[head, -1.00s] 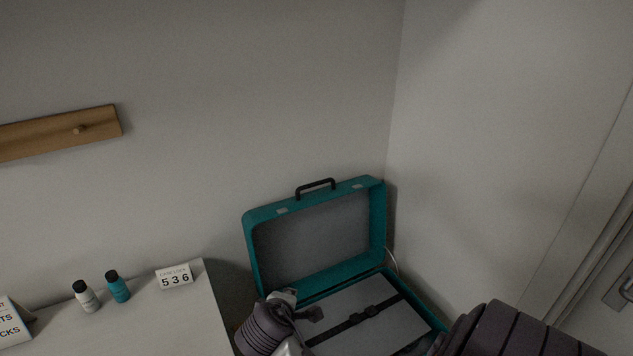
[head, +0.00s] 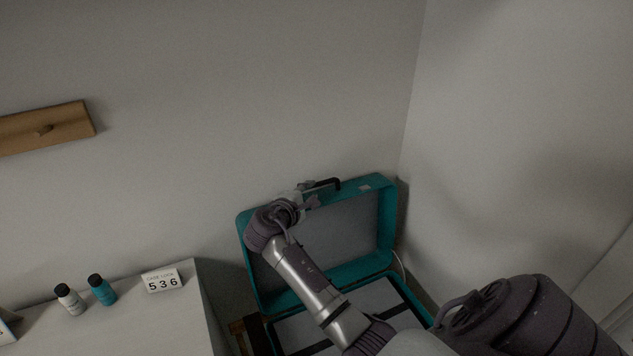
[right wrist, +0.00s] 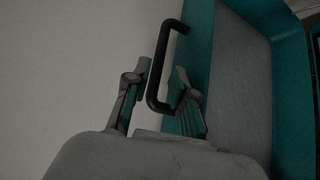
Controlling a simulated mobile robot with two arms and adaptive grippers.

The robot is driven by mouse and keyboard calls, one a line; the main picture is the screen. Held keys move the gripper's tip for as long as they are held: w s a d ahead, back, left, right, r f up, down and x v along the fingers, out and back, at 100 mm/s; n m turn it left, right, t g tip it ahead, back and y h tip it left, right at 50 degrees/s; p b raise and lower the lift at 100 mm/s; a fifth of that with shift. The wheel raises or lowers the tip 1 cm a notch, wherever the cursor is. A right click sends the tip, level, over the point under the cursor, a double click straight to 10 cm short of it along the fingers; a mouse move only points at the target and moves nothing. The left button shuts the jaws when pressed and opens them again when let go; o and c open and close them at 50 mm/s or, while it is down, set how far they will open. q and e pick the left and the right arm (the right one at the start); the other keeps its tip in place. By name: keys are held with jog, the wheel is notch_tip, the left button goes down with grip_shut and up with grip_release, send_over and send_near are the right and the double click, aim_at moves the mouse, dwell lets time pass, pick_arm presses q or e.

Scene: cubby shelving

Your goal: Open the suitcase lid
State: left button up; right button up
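The teal suitcase (head: 385,220) stands open in the corner, its lid raised and its grey lining facing me. The black handle (head: 327,184) is on the lid's top edge. My right gripper (head: 308,196) is at that edge, by the left end of the handle, and my arm covers part of the lid and base. In the right wrist view the fingers (right wrist: 160,68) are apart, with the black handle (right wrist: 158,85) between them and a visible gap at the left finger. The teal lid rim (right wrist: 197,60) is just right of the fingers. My left gripper is out of view.
A white cabinet (head: 150,320) at left carries two small bottles (head: 102,290) and a block reading 536 (head: 163,281). A wooden peg rail (head: 45,128) is on the back wall. Walls close off the back and right of the suitcase.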

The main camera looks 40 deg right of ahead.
aim_at(315, 187)
jog(key=x, duration=0.4)
jog(key=shift+r, duration=0.1)
jog(key=shift+w+d+p, duration=0.15)
jog(key=shift+d+p, duration=0.15)
jog(key=shift+d, duration=0.1)
jog(key=shift+d+f, duration=0.1)
jog(key=shift+f, duration=0.2)
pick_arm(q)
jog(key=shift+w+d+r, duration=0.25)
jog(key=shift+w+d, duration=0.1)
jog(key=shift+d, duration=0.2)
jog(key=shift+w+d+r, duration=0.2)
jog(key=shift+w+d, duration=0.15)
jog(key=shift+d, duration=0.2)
pick_arm(e)
grip_shut()
